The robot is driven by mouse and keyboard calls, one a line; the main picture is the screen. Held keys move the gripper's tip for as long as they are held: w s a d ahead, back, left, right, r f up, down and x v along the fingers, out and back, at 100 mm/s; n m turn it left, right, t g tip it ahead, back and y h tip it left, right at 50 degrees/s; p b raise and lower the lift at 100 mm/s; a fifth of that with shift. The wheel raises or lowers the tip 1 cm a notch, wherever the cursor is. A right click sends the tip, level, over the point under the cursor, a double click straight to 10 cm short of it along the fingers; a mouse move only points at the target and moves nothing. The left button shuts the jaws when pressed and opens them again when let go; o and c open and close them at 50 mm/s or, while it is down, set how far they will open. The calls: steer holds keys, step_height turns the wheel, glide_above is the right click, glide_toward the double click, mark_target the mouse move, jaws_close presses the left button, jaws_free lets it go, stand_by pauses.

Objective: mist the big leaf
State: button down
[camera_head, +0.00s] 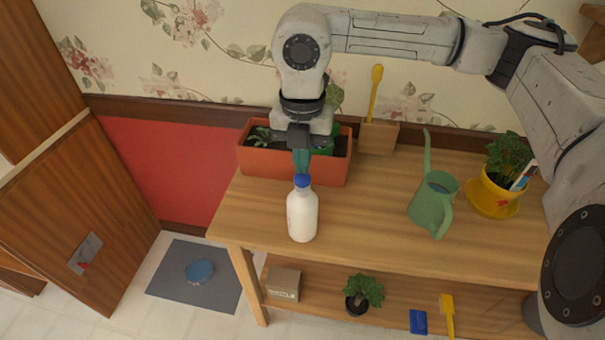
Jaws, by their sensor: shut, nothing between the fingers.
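My gripper (301,168) points down over the wooden table, shut and empty. Its teal fingertips are at the blue cap of a white bottle (302,214) in this view; I cannot tell whether they touch it or are behind it. The bottle stands upright near the table's front left. An orange planter box (293,170) with low plants stands behind, partly hidden by my gripper. A green leaf (334,97) shows above the planter beside my wrist, mostly hidden; I cannot tell if it is the big leaf.
A green watering can (433,205) and a yellow pot (492,196) with a leafy plant stand on the table (370,225) to the right. A wooden box (378,138) with a yellow-handled tool is at the back. The lower shelf holds a cardboard box (283,284) and a small plant (362,291).

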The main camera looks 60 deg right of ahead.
steer(key=shift+f, duration=0.2)
steer(key=shift+f+b, duration=1)
steer(key=shift+b, duration=0.2)
steer(key=shift+r, duration=0.2)
steer(key=shift+r+p, duration=0.55)
steer(key=shift+r, duration=0.5)
steer(key=shift+f, duration=0.2)
